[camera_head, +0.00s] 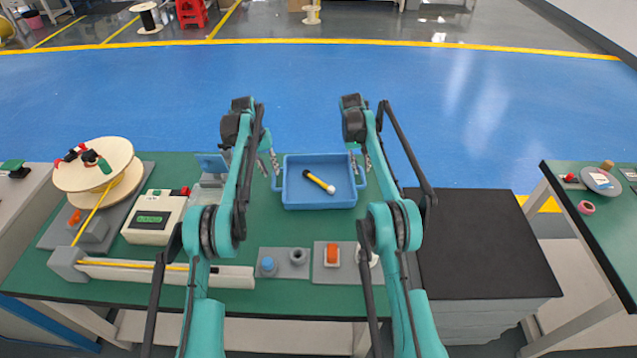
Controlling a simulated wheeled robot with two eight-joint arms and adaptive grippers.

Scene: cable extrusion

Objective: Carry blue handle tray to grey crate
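The blue handle tray (318,204) lies on the green table, with a handle at its left and right ends. A yellow and black stick with a white tip (319,182) lies in it. My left gripper (268,165) is just above the tray's left handle, its two fingers apart. My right gripper (361,163) is at the right handle, its fingers also apart. I cannot tell whether the fingers touch the handles. A grey crate-like block (480,318) with a black top (485,245) stands right of the table.
A cable spool (95,165), a white control box (153,218) and a long pale rail (220,275) occupy the table's left. Grey plates with a blue knob (268,264) and an orange button (332,254) lie in front. Another green table (600,225) stands far right.

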